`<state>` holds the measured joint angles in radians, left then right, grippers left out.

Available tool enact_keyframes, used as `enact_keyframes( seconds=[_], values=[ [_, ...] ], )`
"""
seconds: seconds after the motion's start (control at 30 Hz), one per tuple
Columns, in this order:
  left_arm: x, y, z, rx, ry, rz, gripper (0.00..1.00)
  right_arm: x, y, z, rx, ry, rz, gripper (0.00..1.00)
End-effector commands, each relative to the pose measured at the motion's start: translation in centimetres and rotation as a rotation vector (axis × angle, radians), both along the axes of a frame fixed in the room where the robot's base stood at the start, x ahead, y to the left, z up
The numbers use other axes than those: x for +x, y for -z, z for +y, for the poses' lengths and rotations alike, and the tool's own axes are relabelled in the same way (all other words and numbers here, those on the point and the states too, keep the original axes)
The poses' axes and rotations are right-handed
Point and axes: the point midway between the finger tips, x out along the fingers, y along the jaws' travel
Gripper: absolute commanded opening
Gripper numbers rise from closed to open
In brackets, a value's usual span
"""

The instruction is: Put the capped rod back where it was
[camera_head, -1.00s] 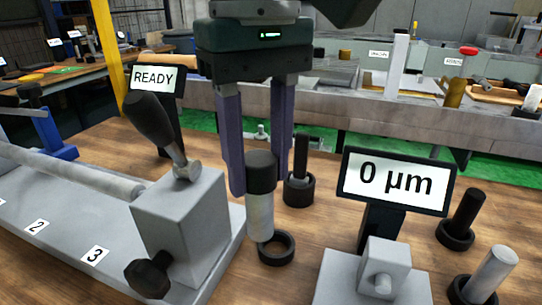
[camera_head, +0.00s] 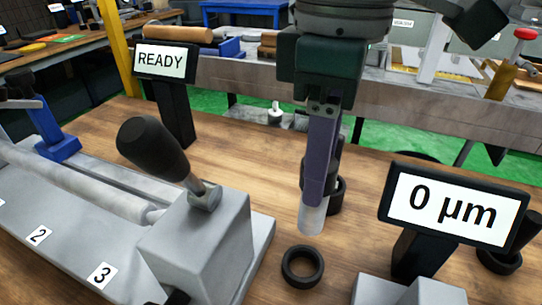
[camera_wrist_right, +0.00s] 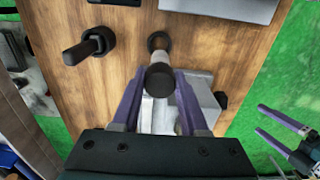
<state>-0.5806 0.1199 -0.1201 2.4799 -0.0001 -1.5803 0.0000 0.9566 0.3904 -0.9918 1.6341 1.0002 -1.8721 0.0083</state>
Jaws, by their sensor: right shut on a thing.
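My right gripper (camera_head: 315,200) is shut on the capped rod and points down, seen edge-on in the head view. The rod's pale lower end (camera_head: 312,220) shows below the fingers, roughly upright; its upper part is hidden there. In the right wrist view the rod's black cap (camera_wrist_right: 160,79) sits between the fingertips. An empty black ring holder (camera_head: 302,265) stands on the table just in front of and below the rod's end; the rod looks clear of it. My left gripper (camera_wrist_right: 285,130) shows only at the right of the wrist view, open and empty.
A black rod in a ring holder (camera_head: 337,195) stands close behind my right gripper. The "0 µm" display (camera_head: 455,207) is to the right. The grey block with the black lever (camera_head: 205,240) is to the left, with the READY sign (camera_head: 165,62) behind.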

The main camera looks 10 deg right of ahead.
Motion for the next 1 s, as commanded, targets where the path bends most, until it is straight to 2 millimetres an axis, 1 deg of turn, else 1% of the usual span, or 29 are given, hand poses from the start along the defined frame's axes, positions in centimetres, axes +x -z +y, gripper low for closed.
enact_keyframes(
  seconds=[0.03,0.1,0.2,0.43,0.6,0.73,1.0],
  values=[
    [0.0,0.4,0.0,0.0,0.0,0.0,1.0,0.0,1.6,0.0,-0.001,0.001,0.003,0.0],
    [0.0,0.6,0.0,0.0,0.0,0.0,1.0,0.0,3.2,0.0,0.0,0.001,0.001,0.0],
    [0.0,0.9,0.0,0.0,0.0,0.0,1.0,0.0,5.0,0.0,0.0,0.002,0.0,0.0],
    [0.0,1.2,0.0,0.0,0.0,0.0,1.0,0.0,7.0,0.0,0.0,0.001,-0.001,0.0],
    [0.0,1.8,0.0,0.0,0.0,0.0,1.0,0.0,9.7,0.0,0.0,0.002,0.0,0.0],
    [0.0,1.9,0.0,0.0,0.0,0.0,1.0,0.0,10.6,0.0,0.0,0.0,-0.002,0.0],
    [0.0,1.9,0.0,0.0,0.0,0.0,1.0,0.1,10.6,0.0,0.001,0.0,-0.003,0.0]
  ],
)
